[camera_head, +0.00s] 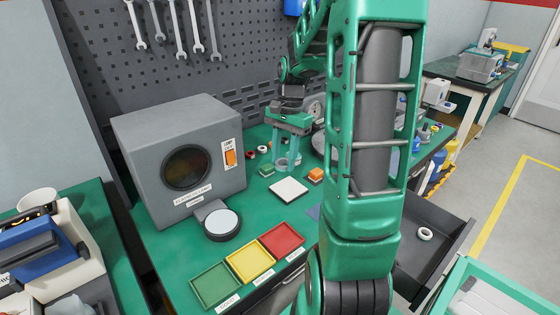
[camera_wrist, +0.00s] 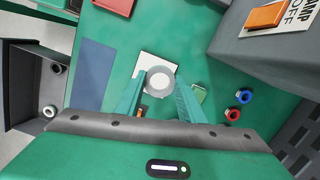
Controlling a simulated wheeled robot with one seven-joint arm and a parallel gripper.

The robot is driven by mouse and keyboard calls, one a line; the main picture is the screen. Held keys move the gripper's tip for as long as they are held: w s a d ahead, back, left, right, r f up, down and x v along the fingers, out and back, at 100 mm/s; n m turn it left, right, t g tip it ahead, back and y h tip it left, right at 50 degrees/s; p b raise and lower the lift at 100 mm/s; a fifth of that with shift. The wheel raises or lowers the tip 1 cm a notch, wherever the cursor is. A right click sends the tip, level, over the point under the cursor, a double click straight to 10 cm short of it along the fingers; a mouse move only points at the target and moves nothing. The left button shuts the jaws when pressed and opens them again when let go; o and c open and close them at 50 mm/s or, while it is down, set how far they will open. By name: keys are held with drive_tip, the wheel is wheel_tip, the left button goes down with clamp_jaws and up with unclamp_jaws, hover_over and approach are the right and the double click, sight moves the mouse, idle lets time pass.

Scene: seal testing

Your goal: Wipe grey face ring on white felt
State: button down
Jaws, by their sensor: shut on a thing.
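My gripper (camera_head: 287,161) is shut on the grey face ring (camera_wrist: 160,80), which sits between the two fingertips in the wrist view. The ring is pale grey with a round opening. The white felt (camera_head: 289,189) is a flat square pad on the green bench, just in front of the gripper in the head view. In the wrist view the felt (camera_wrist: 146,62) shows partly behind the ring and fingers. The ring appears held above the bench, near the felt; I cannot tell whether it touches the felt.
A grey lamp box (camera_head: 180,158) with a round pale plate (camera_head: 222,223) stands left. Green (camera_head: 214,285), yellow (camera_head: 250,260) and red (camera_head: 282,239) trays lie in front. Blue (camera_wrist: 243,96) and red (camera_wrist: 233,115) rings lie nearby.

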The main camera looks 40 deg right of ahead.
hover_over(293, 188)
drive_tip(key=shift+w+d+f, duration=0.1)
drive_tip(key=shift+d+f, duration=0.1)
drive_tip(key=shift+f, duration=1.5)
drive_tip(key=shift+d+f, duration=0.15)
drive_tip(key=shift+f, duration=1.5)
drive_tip(key=shift+f, duration=0.1)
drive_tip(key=shift+f, duration=0.85)
drive_tip(key=c, duration=1.3)
unclamp_jaws()
drive_tip(key=shift+c, duration=0.2)
drive_tip(key=shift+r, duration=0.3)
